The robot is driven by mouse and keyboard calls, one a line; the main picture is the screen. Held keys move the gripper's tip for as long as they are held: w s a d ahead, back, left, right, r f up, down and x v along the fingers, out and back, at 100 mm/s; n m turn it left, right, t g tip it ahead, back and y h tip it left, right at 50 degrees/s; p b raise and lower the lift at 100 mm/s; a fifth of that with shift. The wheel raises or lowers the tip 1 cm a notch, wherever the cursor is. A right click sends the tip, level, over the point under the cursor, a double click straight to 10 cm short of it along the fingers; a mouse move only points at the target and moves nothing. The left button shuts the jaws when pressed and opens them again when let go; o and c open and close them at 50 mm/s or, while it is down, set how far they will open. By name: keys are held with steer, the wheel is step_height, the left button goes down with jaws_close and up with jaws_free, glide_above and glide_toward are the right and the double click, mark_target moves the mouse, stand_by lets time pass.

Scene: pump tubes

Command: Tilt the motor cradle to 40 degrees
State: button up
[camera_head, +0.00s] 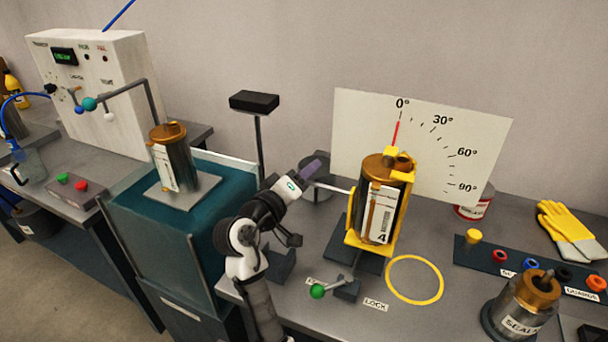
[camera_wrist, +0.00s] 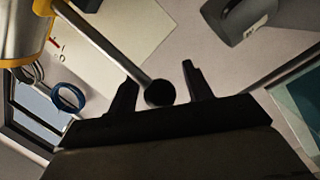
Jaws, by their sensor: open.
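The yellow motor cradle (camera_head: 354,240) stands upright on the bench, holding a brown cylindrical motor (camera_head: 381,204) with a white label. Its red pointer (camera_head: 396,132) is at 0° on the white angle board (camera_head: 365,125). A grey handle bar (camera_head: 332,187) sticks out from the cradle's left side. In the wrist view, the bar (camera_wrist: 112,50) ends in a black knob (camera_wrist: 160,93) lying between the fingers of my gripper (camera_wrist: 159,74), which is open. Contact cannot be told. In the head view my gripper (camera_head: 312,168) is by the bar's left end.
A lock lever with a green knob (camera_head: 318,291) stands before the cradle, near a LOCK label (camera_head: 375,304). A yellow ring (camera_head: 414,280) marks the bench to its right. A sealant pot (camera_head: 524,304) is front right.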

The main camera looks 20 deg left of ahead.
jaws_close()
stand_by(0.3)
steer(key=shift+r, duration=0.15)
steer(key=d+r+m+g+p, duration=0.1)
steer(key=d+r+m+p, duration=0.2)
steer(key=r, duration=0.7)
steer(key=shift+d+r+m+y+p, duration=0.3)
steer(key=shift+m+p, duration=0.65)
steer(key=shift+m, duration=1.25)
steer(key=shift+d, duration=0.15)
